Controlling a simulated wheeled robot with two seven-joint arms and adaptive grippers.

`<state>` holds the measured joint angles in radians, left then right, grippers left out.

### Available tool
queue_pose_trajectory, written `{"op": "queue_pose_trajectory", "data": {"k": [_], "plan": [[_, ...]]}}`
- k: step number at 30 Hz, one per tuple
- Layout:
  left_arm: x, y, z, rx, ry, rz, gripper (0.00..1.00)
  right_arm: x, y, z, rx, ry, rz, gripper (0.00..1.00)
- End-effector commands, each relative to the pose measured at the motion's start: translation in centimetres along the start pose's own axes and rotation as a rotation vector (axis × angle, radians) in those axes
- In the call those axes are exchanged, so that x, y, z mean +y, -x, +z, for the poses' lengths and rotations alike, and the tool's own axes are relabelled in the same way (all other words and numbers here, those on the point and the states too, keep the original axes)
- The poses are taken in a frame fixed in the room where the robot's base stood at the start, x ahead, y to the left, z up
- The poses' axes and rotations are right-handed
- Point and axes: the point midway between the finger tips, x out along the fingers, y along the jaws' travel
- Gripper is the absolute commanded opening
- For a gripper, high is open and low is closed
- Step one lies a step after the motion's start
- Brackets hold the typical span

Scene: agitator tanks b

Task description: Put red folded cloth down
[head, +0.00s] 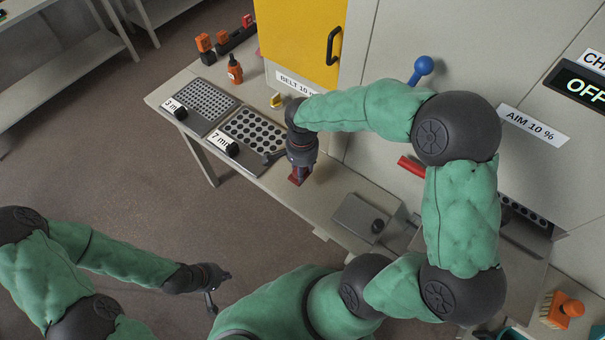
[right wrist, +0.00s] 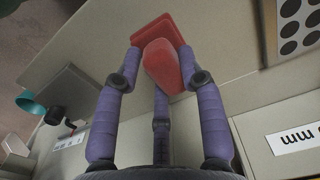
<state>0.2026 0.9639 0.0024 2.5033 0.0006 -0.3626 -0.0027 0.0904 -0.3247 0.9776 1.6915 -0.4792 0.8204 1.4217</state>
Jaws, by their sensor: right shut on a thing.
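The red folded cloth (head: 298,178) is under my right gripper (head: 299,172), at the front part of the long bench. In the right wrist view the cloth (right wrist: 163,65) sits between the purple fingers of my right gripper (right wrist: 162,70), which is shut on it. The cloth is close over the bare bench top; I cannot tell whether it touches. Part of it is hidden by the gripper in the head view. My left gripper (head: 220,291) is off the bench, low over the floor, with its fingers apart and nothing visible between them.
The bench (head: 325,206) has bare room around the cloth. Left of it are two perforated trays (head: 206,103) (head: 254,133) with number labels. A grey box with a black knob (head: 361,219) lies to the right. An orange bottle (head: 235,70) and cabinet fronts (head: 300,35) stand behind.

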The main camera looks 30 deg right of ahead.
Motion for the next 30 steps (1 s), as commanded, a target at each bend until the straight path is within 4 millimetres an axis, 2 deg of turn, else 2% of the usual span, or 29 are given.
{"op": "queue_pose_trajectory", "data": {"k": [3,9,20,21,23,30], "plan": [[-0.2,-0.5,0.0,0.0,0.0,0.0,0.0,-0.2,-1.2,-0.7,-0.001,-0.001,0.002,0.13],[-0.4,-1.2,-0.1,0.0,0.0,0.0,0.0,-0.2,-3.8,-0.6,0.0,0.0,0.002,0.13],[-0.5,-1.4,-0.1,0.0,0.0,0.0,0.0,-0.2,-4.1,-0.6,0.0,0.0,0.001,0.13],[-0.5,-1.3,-0.1,0.0,0.0,0.0,0.0,-0.2,-4.0,-0.6,0.0,0.0,0.001,0.48],[-0.5,-1.3,-0.1,0.0,0.0,0.0,0.0,-0.2,-4.0,-0.6,0.0,0.0,0.001,0.63],[-0.5,-1.3,-0.1,0.0,0.0,0.0,0.0,-0.2,-4.0,-0.6,0.0,0.0,0.001,0.63]]}}
